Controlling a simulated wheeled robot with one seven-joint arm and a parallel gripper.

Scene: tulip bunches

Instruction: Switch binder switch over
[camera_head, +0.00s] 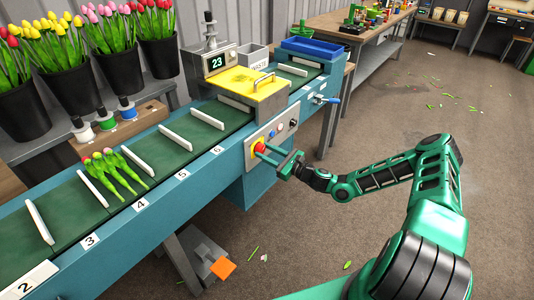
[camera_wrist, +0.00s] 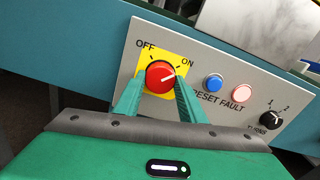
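The binder switch is a red rotary knob (camera_wrist: 160,76) on a yellow plate marked OFF and ON, set in the grey control panel (camera_wrist: 215,72). Its white mark points toward ON. In the head view the red knob (camera_head: 260,147) sits on the panel at the front of the binder. My gripper (camera_wrist: 158,92) has its green fingers apart, one on each side of the knob. A small gap shows at the left finger; the right finger overlaps the knob's edge in the picture, and I cannot tell whether it touches. My gripper (camera_head: 274,154) reaches the panel from the right.
The panel also has a blue RESET button (camera_wrist: 213,82), a pale FAULT light (camera_wrist: 240,93) and a black selector (camera_wrist: 271,119). The binder has a yellow cover (camera_head: 243,84) and a display reading 23. A tulip bunch (camera_head: 113,172) lies on the green belt (camera_head: 75,205).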

